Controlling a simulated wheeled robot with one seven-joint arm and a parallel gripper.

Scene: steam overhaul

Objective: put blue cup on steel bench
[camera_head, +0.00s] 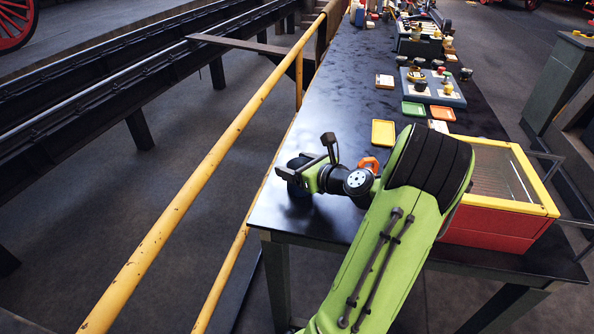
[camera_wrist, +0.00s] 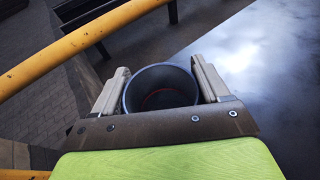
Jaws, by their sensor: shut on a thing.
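My gripper (camera_head: 305,165) is shut on the blue cup (camera_head: 296,190), near the left front edge of the steel bench (camera_head: 335,90). In the wrist view the cup (camera_wrist: 135,98) sits between both fingers, its round open mouth facing the camera and a reddish ring inside. My arm and fingers hide much of the cup in the head view. I cannot tell whether its base touches the bench top. The bench top (camera_wrist: 265,65) also shows to the right of the cup in the wrist view.
An orange ring-like thing (camera_head: 368,164) lies just right of my gripper. A red box with a yellow rim (camera_head: 490,225) stands at the bench's right front. Small yellow (camera_head: 383,133) and green (camera_head: 413,109) trays lie beyond. A yellow railing (camera_head: 205,172) runs along the left.

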